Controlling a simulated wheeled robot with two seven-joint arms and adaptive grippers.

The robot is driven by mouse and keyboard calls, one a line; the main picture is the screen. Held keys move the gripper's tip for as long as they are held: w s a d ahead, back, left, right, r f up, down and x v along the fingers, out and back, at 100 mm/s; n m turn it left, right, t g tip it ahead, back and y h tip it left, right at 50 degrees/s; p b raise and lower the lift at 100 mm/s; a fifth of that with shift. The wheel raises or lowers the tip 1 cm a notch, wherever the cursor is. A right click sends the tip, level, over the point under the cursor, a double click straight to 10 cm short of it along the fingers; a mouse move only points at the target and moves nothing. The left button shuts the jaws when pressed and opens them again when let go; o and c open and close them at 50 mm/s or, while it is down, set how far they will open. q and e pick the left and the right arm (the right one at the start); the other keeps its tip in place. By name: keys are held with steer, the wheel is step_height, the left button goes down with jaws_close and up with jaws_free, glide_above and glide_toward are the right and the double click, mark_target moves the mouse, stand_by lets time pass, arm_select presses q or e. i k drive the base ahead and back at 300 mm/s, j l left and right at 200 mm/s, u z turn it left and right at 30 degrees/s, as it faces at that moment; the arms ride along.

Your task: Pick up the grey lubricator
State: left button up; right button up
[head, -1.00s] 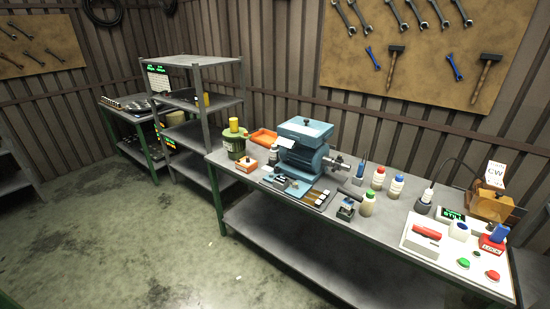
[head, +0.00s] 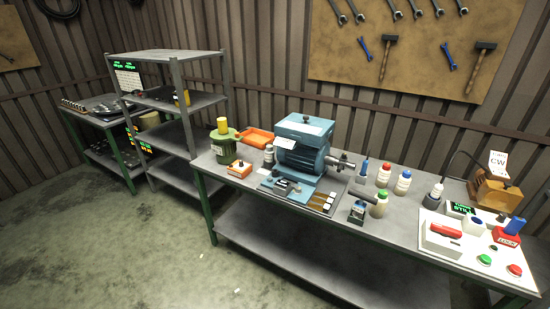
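Neither of my grippers is in view. Several small bottles stand on the long workbench (head: 392,242). A grey bottle (head: 268,157) stands just left of the blue motor (head: 302,152). A dark grey bottle with a pale pointed nozzle (head: 432,199) stands further right, beside the control board. Both are upright. They are too small for me to tell which is the grey lubricator. Between them are a red-capped bottle (head: 383,175), a blue-capped bottle (head: 403,182) and a green-capped bottle (head: 379,205).
A green canister (head: 224,147), an orange tray (head: 257,138) and a small orange-topped box (head: 239,169) are at the bench's left end. The control board (head: 459,254) fills the right end. A grey shelf rack (head: 190,137) stands left.

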mark_target(269, 156)
steer(key=i+j+z, duration=0.2)
steer(key=j, duration=0.25)
steer(key=i+j+z, duration=0.25)
steer(key=j, duration=0.25)
steer(key=j+z, duration=0.2)
steer(key=j, duration=0.3)
steer(key=i+j+z, duration=0.2)
steer(key=j, duration=0.3)
steer(key=k, duration=0.1)
